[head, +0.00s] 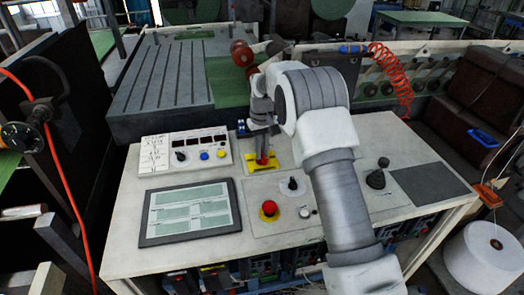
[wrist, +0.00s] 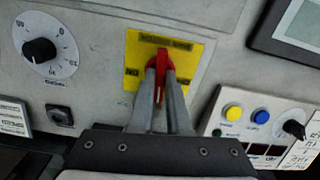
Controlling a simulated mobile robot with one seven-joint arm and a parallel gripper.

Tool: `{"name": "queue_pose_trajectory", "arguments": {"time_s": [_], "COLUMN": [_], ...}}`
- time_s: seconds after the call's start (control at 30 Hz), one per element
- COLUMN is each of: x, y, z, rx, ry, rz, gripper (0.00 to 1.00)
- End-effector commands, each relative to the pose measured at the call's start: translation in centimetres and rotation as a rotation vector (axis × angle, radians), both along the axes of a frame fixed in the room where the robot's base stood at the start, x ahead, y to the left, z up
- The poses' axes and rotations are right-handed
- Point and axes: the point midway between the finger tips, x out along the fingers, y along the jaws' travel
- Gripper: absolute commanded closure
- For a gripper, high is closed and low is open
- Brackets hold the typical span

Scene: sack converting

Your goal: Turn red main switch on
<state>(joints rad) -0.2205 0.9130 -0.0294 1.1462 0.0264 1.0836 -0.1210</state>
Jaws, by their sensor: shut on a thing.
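The red main switch (wrist: 162,64) sits on a yellow plate (wrist: 190,56) with dark lettering in the wrist view. Its red handle stands between my gripper's fingers (wrist: 163,84), which are closed on it from both sides. In the head view the yellow plate (head: 249,168) lies on the console top, and the red handle (head: 262,160) shows just below my fingertips. My arm comes over the console from the right front. The exact angle of the handle against the plate's end labels is hard to read.
A panel with knobs and buttons (head: 185,152) and a screen (head: 190,213) lie left of the switch. A red emergency button (head: 269,208), a rotary knob (head: 293,186) and a joystick (head: 377,178) are nearby. A coiled red hose (head: 391,75) hangs behind.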

Motion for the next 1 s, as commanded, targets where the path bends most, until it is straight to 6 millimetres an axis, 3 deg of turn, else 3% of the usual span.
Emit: {"name": "queue_pose_trajectory", "arguments": {"time_s": [0.6,1.0], "x": [0.07,0.09], "y": [0.05,0.04], "z": [0.18,0.18], "rx": [0.000,0.001], "ry": [-0.003,-0.004], "rz": [-0.574,-0.833], "gripper": [1.00,1.00]}}
